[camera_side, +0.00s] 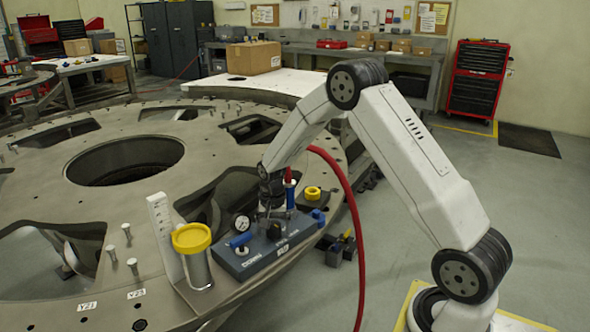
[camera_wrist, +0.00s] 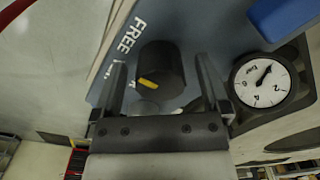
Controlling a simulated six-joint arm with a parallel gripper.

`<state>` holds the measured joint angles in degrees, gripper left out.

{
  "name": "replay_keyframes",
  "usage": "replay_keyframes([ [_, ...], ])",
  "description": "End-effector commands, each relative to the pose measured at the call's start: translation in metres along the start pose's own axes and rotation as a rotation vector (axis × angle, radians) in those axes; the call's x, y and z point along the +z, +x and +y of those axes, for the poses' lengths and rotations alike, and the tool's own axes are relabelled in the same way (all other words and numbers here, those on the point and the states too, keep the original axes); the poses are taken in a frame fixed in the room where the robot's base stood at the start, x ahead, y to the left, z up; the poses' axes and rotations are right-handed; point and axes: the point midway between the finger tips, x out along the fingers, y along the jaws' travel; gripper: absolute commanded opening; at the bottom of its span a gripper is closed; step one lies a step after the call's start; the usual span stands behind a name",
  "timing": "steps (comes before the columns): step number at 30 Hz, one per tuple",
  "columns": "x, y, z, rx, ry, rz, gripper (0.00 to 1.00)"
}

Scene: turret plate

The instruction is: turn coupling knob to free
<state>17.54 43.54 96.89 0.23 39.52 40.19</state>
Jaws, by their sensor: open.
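The coupling knob (camera_wrist: 160,72) is a black round knob with a yellow pointer mark, on a blue-grey panel. In the wrist view the white word FREE (camera_wrist: 130,35) is printed beside it, up and to the left. My gripper (camera_wrist: 162,78) is open, with one finger on each side of the knob; I cannot tell whether either finger touches it. In the side view my gripper (camera_side: 272,205) is above the dark blue-grey control box (camera_side: 265,250), and the knob is mostly hidden behind it.
A pressure gauge (camera_wrist: 263,83) and a blue handle (camera_wrist: 285,18) are close to the right finger. A yellow-capped cylinder (camera_side: 193,255) stands left of the box on the turret plate (camera_side: 75,190). A red hose (camera_side: 352,220) hangs by my arm.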

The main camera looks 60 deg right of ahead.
Motion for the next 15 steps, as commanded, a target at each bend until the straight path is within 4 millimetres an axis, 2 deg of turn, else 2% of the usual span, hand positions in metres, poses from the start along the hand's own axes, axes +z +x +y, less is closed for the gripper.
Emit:
replay_keyframes([
  [8, -0.001, -0.016, 0.0, -0.002, 0.0, 0.002, 0.96],
  [15, -0.001, -0.046, -0.001, -0.003, 0.0, 0.003, 0.96],
])
